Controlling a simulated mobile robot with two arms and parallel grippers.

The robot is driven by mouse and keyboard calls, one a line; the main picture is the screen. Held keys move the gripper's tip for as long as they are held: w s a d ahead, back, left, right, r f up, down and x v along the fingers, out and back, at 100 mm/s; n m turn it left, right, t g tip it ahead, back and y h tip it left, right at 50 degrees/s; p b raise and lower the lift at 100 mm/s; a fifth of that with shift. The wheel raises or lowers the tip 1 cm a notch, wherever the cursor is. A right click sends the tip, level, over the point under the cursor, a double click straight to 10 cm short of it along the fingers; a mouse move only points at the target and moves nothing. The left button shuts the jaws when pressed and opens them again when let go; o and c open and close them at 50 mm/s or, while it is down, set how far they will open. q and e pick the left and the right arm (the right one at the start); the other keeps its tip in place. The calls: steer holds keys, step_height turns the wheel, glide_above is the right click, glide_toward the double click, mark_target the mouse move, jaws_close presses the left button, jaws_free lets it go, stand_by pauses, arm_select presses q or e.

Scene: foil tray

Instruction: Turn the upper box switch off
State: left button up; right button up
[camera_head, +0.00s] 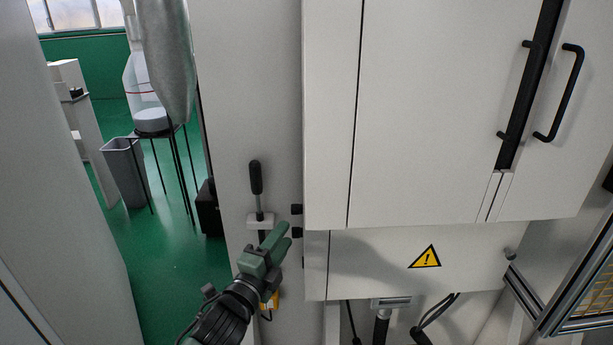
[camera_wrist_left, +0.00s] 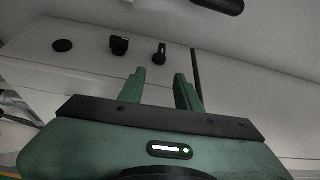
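The upper box switch (camera_head: 296,209) is a small black knob on the left side of the white wall box, with a similar lower knob (camera_head: 297,232) beneath it. My left gripper (camera_head: 286,234) is just left of and slightly below the upper switch in the head view. In the left wrist view my gripper (camera_wrist_left: 161,82) is open, with nothing between its fingers. The upper switch, seemingly the rightmost knob (camera_wrist_left: 160,54), shows beyond the gap between the fingertips. I see no contact. My right gripper is not in view.
A lever with a black handle (camera_head: 256,177) stands left of the switches, close to my left gripper. A lower box with a yellow warning sign (camera_head: 425,257) and a cabinet door with black handles (camera_head: 561,93) are to the right. A bin (camera_head: 125,172) stands on the green floor.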

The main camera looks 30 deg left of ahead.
mark_target(292, 213)
arm_select(q)
steer(key=shift+g+y, duration=0.3)
steer(key=w+a, duration=0.1)
steer(key=w, duration=0.1)
steer(key=w+p, duration=0.1)
steer(key=w, duration=0.2)
steer(key=w+a+p, duration=0.1)
steer(key=w, duration=0.2)
steer(key=shift+a+r, duration=0.2)
steer(key=shift+a, duration=0.1)
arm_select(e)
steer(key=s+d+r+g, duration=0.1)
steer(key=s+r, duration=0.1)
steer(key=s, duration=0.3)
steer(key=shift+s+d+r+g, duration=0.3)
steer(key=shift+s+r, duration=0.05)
arm_select(q)
jaws_close()
